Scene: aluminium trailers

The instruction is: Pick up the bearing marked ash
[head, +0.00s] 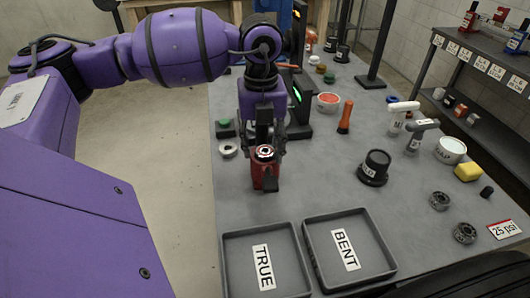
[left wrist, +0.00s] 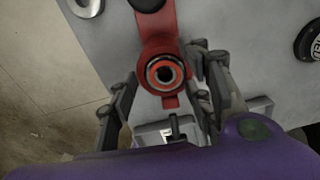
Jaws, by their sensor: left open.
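My left gripper (head: 264,143) is open and points down over a red stand (head: 264,176) near the left edge of the grey table. A round bearing-like ring (head: 265,153) sits on top of the stand. In the left wrist view this ring (left wrist: 165,72), dark with an orange-red band, lies just ahead of and between the spread fingers (left wrist: 160,98). I cannot tell whether they touch it. A pale ring (head: 228,149) lies left of the stand. My right gripper is not in view.
Trays labelled TRUE (head: 238,268) and BENT (head: 365,258) stand at the table's front. A dark upright device (head: 300,104) stands behind the gripper.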

